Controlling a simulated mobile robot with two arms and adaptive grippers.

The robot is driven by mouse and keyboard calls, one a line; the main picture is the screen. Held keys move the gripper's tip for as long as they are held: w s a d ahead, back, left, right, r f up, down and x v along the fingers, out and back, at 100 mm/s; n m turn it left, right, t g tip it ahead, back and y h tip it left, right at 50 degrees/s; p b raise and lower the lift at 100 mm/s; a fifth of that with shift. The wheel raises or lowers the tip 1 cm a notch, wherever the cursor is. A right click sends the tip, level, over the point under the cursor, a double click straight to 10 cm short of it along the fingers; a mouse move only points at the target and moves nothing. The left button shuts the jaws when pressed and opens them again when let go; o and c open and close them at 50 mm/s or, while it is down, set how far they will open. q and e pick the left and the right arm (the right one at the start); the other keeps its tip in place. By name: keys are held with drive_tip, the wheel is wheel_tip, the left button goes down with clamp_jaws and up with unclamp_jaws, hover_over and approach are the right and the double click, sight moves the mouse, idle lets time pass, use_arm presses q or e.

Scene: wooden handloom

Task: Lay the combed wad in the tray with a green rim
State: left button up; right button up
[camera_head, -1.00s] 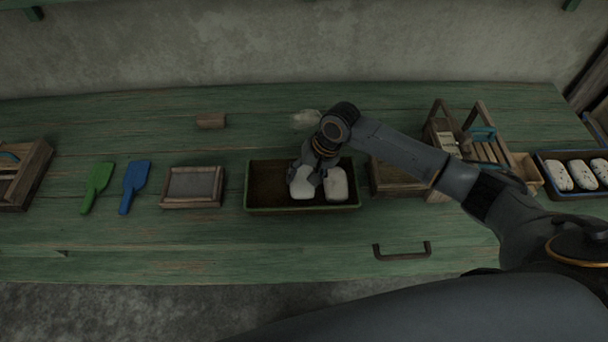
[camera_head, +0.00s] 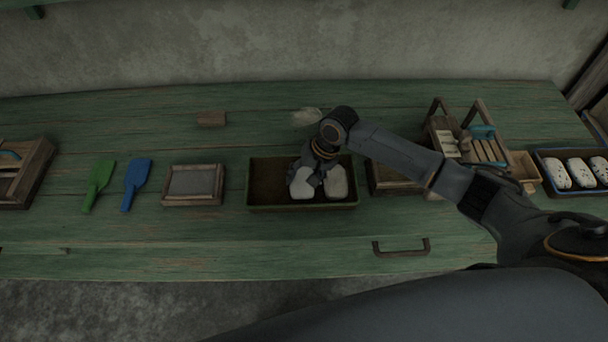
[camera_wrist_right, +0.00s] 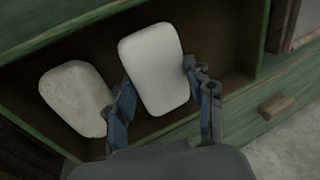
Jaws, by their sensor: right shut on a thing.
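The tray with a green rim (camera_head: 262,206) stands in the middle of the bench and has a dark brown inside. A smooth white combed wad (camera_head: 301,190) is in its right half, between the fingers of my right gripper (camera_head: 309,181). In the right wrist view this wad (camera_wrist_right: 155,65) lies between the two blue-grey fingers, over the tray floor. A second, rougher off-white wad (camera_head: 336,184) lies close beside it in the tray; it also shows in the right wrist view (camera_wrist_right: 75,97). Whether the held wad touches the floor is unclear. My left gripper is not in view.
Left of the tray are a wooden frame with a grey panel (camera_head: 194,185), a blue paddle (camera_head: 135,182) and a green paddle (camera_head: 98,184). At right are a wooden rack (camera_head: 482,150) and a blue-rimmed tray (camera_head: 558,190) with speckled wads. The tray's left half is empty.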

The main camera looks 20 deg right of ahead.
drive_tip(key=o, duration=1.4)
drive_tip(key=shift+r, duration=0.1)
wheel_tip(320, 180, up, 8)
drive_tip(key=p, duration=0.9)
